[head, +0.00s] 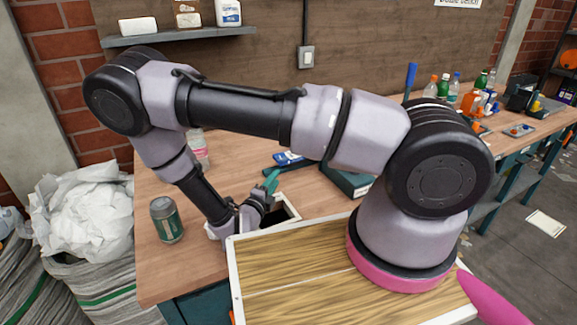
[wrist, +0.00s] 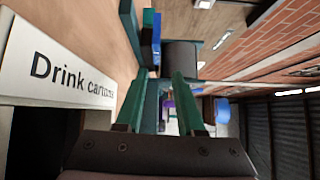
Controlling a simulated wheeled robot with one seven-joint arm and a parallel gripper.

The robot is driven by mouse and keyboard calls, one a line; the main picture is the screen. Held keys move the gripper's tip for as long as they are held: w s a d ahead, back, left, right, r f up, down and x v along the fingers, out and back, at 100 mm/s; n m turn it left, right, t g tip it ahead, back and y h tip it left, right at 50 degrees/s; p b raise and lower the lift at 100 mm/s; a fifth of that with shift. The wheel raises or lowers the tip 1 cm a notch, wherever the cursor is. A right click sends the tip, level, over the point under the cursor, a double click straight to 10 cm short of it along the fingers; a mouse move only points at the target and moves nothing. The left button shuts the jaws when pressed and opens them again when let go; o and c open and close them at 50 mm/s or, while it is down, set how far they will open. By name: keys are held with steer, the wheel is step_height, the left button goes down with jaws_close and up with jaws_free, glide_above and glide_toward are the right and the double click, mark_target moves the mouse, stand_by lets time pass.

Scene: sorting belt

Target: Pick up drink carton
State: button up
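A white sign reading "Drink cartons" (wrist: 62,72), its end partly cut by my gripper, is on a bin at the left of the wrist view. No drink carton can be told for sure in either view. A small blue and white item (head: 289,157) lies on the workbench beyond my gripper; I cannot tell what it is. My gripper (wrist: 160,82) has two green fingers standing apart, with nothing seen held between them. In the head view, my gripper (head: 270,183) is above the opening of a white-rimmed bin (head: 293,207).
A green and grey can (head: 166,220) stands on the wooden workbench (head: 160,275) at left. A clear bottle (head: 199,150) is partly behind my arm. A dark green box (head: 345,181) sits right of the bin. Several bottles (head: 443,86) stand at far right.

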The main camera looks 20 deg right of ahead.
mark_target(285, 162)
steer(key=shift+s+a+f+n+t+y, duration=0.15)
steer(key=shift+f+n+t+y, duration=0.25)
steer(key=shift+n, duration=0.2)
steer(key=shift+w, duration=0.2)
steer(key=shift+x, duration=4.8)
jaws_close()
steer(key=shift+r, duration=0.1)
